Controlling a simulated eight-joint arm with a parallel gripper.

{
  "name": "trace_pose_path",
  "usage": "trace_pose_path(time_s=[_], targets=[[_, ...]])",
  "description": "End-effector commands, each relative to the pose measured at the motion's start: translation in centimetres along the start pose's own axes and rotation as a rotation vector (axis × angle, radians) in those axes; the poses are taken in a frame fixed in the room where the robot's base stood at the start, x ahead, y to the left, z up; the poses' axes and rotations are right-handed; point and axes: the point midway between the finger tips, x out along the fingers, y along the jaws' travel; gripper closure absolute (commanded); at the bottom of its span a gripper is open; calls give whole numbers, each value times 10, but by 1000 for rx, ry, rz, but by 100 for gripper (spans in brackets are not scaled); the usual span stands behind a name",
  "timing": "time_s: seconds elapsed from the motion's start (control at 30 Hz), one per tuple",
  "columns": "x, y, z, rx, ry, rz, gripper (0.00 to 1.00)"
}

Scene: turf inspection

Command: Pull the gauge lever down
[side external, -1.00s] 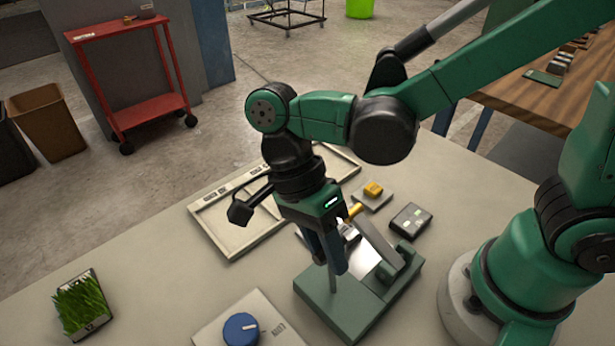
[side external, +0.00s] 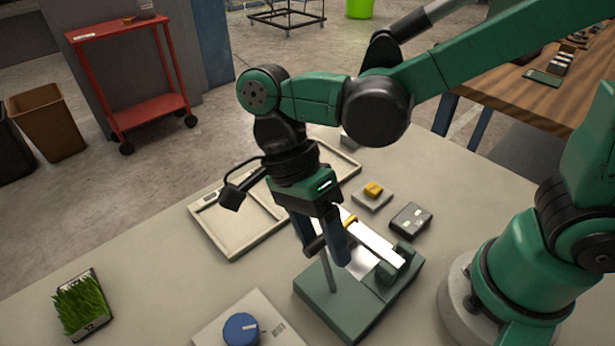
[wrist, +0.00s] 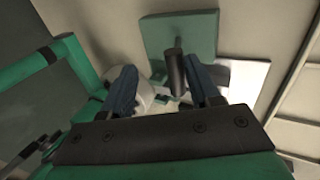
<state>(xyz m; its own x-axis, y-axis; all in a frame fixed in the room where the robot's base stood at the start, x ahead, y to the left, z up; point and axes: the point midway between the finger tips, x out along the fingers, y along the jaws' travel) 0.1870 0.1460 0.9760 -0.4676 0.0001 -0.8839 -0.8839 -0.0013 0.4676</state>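The gauge has a green base (side external: 345,310) on the bench with a thin upright post (side external: 328,272) and hinge blocks at its right side. My gripper (side external: 325,258) points down over the base. Its two blue fingers (wrist: 163,88) are spread around the dark grip, with gaps visible. Any touch against the grip is unclear.
A shallow beige tray (side external: 235,248) lies behind. A small block with a yellow top (side external: 373,189) and a dark box (side external: 410,220) sit to the right. A blue knob (side external: 240,329) on a pale panel and a grass sample (side external: 82,306) are in front and left.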

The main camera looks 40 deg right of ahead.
Motion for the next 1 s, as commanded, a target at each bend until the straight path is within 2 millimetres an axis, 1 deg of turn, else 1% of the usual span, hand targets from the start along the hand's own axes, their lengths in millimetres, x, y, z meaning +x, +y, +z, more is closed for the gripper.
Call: trace_pose_path(time_s=[0.1,0.3,0.43,0.73,0.77,0.87,0.97,1.0], targets=[[-16,0,0,2,-1,0,45],[-35,0,0,0,-1,0,45],[-38,1,0,0,0,1,45],[-39,0,-2,-22,-9,-15,45],[-39,-1,-4,-42,-17,-30,45],[-42,-6,-16,-172,-49,-125,45],[-46,-15,-36,-387,-56,-296,45],[-47,-19,-45,-486,-39,-377,45]])
